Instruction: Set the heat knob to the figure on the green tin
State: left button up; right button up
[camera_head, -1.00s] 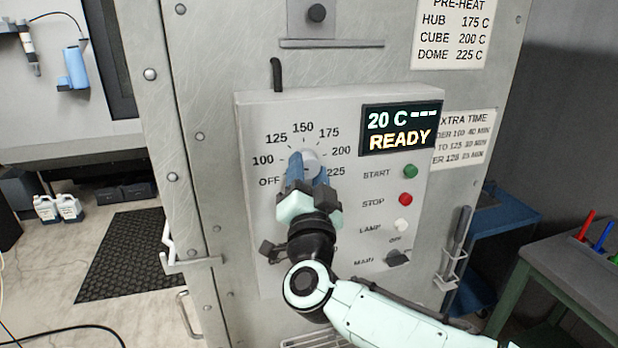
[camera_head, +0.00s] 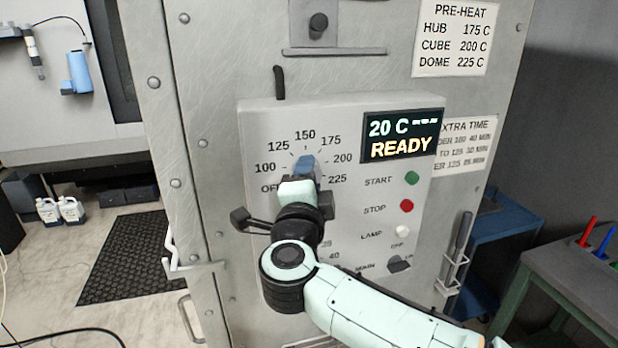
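The heat knob is on the oven's control panel (camera_head: 345,112), inside a dial (camera_head: 305,134) marked OFF, 100, 125, 150, 175, 200 and 225. My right gripper (camera_head: 305,167) is in front of the dial's middle, with a blue finger showing at the knob. The gripper hides the knob and its pointer, so I cannot tell its setting or whether the fingers are closed on it. The display (camera_head: 401,136) reads 20 C, dashes and READY. No green tin is in view. My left gripper is not in view.
Below the display are a green START button (camera_head: 412,178), a red STOP button (camera_head: 406,205), a white lamp button (camera_head: 402,231) and a main switch (camera_head: 400,264). A handle (camera_head: 457,250) stands right of the panel.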

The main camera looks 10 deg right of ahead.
dwell(0.3)
jog(key=o, duration=1)
jog(key=shift+o, duration=0.2)
jog(key=shift+s, duration=0.1)
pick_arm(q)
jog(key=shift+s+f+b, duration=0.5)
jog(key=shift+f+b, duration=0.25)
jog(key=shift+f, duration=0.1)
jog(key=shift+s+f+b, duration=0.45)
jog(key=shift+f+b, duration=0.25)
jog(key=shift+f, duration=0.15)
pick_arm(e)
jog(key=r+v, duration=0.1)
jog(key=v, duration=1.2)
jog(key=shift+f, duration=0.45)
jog(key=shift+a, duration=0.1)
